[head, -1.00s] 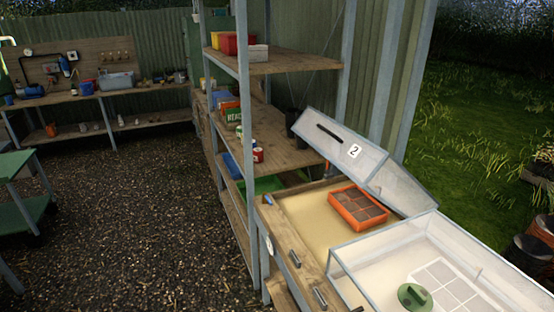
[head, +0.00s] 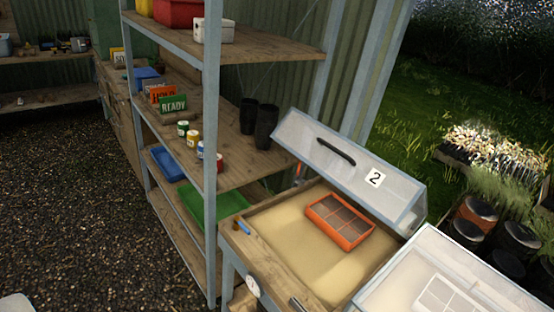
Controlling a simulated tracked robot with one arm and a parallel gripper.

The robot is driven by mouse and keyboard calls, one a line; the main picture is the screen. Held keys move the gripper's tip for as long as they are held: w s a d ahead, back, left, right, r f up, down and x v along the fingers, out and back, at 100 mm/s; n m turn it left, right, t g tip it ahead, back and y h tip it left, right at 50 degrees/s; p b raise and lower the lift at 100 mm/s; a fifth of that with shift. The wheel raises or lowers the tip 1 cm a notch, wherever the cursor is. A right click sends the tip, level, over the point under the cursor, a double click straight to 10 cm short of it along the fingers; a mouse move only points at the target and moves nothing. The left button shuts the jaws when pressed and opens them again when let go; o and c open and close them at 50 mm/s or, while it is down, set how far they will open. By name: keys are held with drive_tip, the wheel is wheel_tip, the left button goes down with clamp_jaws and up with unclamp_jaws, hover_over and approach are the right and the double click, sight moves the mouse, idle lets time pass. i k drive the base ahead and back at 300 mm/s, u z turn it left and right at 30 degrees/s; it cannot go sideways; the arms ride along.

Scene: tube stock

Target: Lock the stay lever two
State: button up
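The clear lid marked 2 (head: 350,170) stands tilted open over a wooden sand-filled bed (head: 290,243). It has a black handle. A small blue-ended piece (head: 241,227) lies at the bed's left rim; it may be the stay lever, but I cannot tell whether it is locked. A thin orange upright piece (head: 299,172) shows behind the bed, partly hidden by the lid. An orange tray with grey cells (head: 340,222) sits on the sand under the lid. My gripper is not in view.
A grey-framed shelf rack (head: 212,150) stands left of the bed, holding signs, small tins and black pots (head: 266,126). A neighbouring clear-covered bed (head: 450,275) is at the lower right. Gravel floor (head: 75,200) is open at the left. A pale object (head: 15,304) shows at the bottom left edge.

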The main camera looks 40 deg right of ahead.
sight(297, 175)
drive_tip(key=z, duration=0.55)
drive_tip(key=i, duration=1.25)
drive_tip(key=z, duration=0.9)
